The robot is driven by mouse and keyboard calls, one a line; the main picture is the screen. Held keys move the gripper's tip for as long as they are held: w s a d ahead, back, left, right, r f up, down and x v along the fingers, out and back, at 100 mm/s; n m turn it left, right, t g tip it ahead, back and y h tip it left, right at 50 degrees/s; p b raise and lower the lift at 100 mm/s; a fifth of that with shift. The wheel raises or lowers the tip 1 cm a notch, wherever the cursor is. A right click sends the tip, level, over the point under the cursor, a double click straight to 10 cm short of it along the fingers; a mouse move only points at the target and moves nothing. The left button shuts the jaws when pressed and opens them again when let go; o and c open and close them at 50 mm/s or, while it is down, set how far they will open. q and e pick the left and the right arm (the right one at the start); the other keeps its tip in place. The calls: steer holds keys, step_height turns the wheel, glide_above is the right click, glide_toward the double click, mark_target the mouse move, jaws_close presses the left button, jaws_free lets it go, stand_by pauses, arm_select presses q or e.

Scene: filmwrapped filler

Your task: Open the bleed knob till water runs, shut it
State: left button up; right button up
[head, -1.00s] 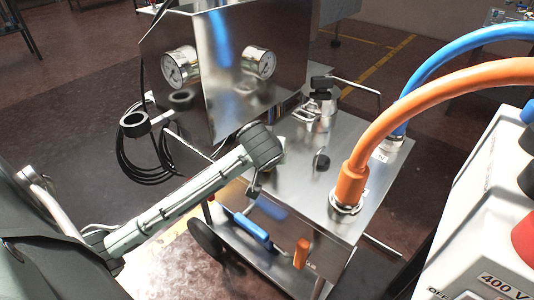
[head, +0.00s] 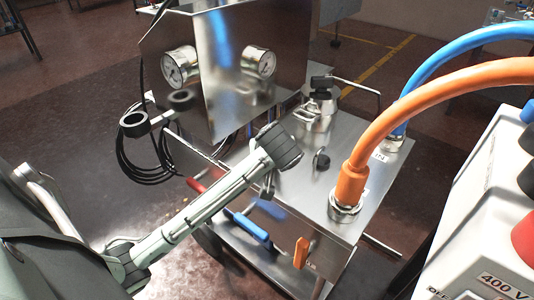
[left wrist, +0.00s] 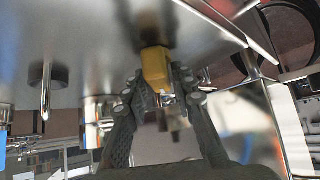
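The steel water cart has a flat top (head: 295,190) with several black knobs; one short knob (head: 322,160) stands near the middle, and another tops a steel housing (head: 320,83). I cannot tell from the head view which is the bleed knob. My left gripper (head: 268,187) is at the cart's near edge, largely hidden by its own arm. In the left wrist view the gripper (left wrist: 158,88) has its fingers apart on either side of a brass block (left wrist: 155,66) with a metal fitting under it. I see no clear grip on it. No running water shows. My right gripper is out of view.
Orange (head: 410,100) and blue (head: 450,45) hoses arch on the right. Blue (head: 250,228), orange (head: 301,252) and red (head: 196,184) handles sit low on the cart. A white cabinet (head: 490,220) fills the right edge.

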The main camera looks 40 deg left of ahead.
arm_select(q)
steer(key=shift+o, duration=1)
steer(key=shift+r, duration=0.15)
steer(key=v, duration=1.1)
steer(key=shift+s+d+r, duration=0.15)
steer(key=shift+s+r, duration=0.1)
